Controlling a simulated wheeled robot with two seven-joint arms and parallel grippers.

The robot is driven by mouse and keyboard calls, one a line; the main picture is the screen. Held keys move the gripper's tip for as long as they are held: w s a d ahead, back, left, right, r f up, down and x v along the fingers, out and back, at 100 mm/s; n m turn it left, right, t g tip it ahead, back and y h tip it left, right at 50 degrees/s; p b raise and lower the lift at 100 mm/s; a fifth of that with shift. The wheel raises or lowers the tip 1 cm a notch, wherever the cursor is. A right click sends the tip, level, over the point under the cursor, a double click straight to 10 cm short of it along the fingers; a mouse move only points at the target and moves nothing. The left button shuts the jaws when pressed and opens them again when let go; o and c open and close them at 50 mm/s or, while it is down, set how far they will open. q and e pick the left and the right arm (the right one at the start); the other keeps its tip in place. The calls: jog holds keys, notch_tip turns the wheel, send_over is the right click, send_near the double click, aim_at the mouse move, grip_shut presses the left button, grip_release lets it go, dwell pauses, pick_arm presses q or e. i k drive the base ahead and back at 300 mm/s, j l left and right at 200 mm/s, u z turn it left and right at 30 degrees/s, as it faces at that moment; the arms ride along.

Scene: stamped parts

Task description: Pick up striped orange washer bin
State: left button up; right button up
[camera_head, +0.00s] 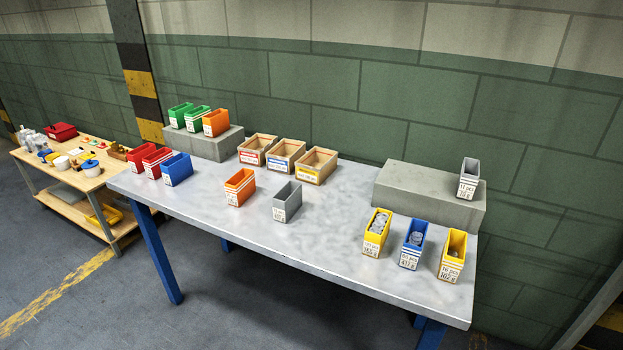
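An orange bin (240,187) stands upright on the grey metal table, left of the middle, with a white label and what look like light stripes on its front. A second orange bin (215,123) stands on the grey block at the back left, also with a white label. Whether it has stripes is too small to tell. I cannot make out washers in either orange bin. Neither of my grippers is in view.
The table (310,235) has bare room around a grey bin (287,202). Red and blue bins (178,169) stand left, wooden boxes (316,165) behind. Yellow and blue bins (411,244) with metal parts stand right, before a grey block (425,196). A wooden side table (80,180) stands far left.

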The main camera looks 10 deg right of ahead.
aim_at(241, 186)
jog(key=i+j+z, duration=0.1)
jog(key=i+j, duration=0.3)
jog(key=j, duration=0.15)
jog(key=i+j, duration=0.45)
jog(key=j+z, duration=0.05)
